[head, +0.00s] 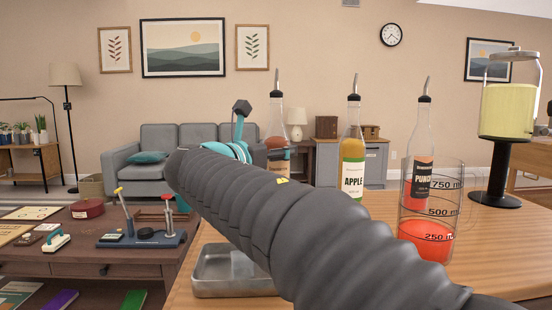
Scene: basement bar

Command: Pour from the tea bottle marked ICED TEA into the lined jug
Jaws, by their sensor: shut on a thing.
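The lined jug (449,202) stands at the right of the wooden counter. A bottle (278,117) with a black and metal pourer and reddish-brown contents stands upright left of the other bottles. Its label is mostly hidden, so I cannot read its name. My gripper (268,154), with teal parts, is shut on this bottle, partly hidden behind my arm.
The APPLE bottle (352,150) and PUNCH bottle (419,140) stand on the counter; PUNCH is behind the jug. A yellow dispenser (507,112) on a black stand is at far right. A metal tray (208,288) lies at the counter's left edge. A dark table (135,255) stands left.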

